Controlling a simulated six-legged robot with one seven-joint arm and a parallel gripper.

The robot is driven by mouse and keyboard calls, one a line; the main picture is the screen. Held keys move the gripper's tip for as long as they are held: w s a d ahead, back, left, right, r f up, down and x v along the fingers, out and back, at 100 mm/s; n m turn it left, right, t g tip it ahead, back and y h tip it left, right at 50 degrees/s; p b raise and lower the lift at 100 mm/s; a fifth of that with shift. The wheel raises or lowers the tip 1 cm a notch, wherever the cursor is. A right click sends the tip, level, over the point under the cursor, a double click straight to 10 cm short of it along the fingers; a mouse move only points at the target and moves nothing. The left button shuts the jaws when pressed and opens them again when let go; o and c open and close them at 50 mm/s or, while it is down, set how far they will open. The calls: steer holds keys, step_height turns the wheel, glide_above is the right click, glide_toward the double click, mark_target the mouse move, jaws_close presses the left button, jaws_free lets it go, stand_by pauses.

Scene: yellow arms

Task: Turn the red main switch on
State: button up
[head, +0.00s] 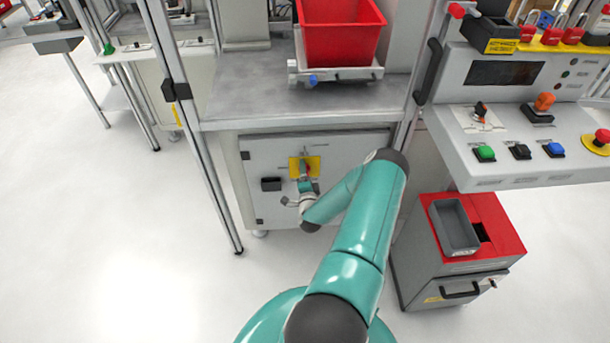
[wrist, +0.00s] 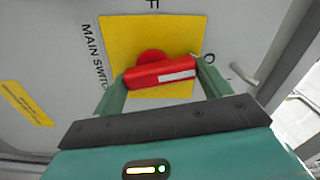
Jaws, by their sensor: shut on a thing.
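The red main switch (wrist: 160,73) is a bar-shaped handle with a white stripe, on a yellow plate (wrist: 120,33) on a grey cabinet door. The handle lies nearly level across the wrist view, its striped end to the right, towards a partly hidden letter. My gripper (wrist: 162,76) is shut on it, one green finger at each end. Black lettering reading "MAIN SWITC" runs down the plate's left side. In the head view, the yellow plate (head: 294,167) shows above my gripper (head: 307,180), which hides most of the handle.
A black door latch (head: 271,184) is left of the plate. The workbench top (head: 240,105) with a red bin (head: 340,30) is above the cabinet. The control console (head: 455,140) and a red-topped grey cabinet (head: 430,275) stand right. The floor at left is clear.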

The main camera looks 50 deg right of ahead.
steer(key=shift+m, duration=1.3)
steer(key=o, duration=1)
steer(key=shift+s, duration=0.15)
steer(key=v, duration=1.3)
steer(key=shift+s+a, duration=0.25)
steer(key=shift+w, duration=0.1)
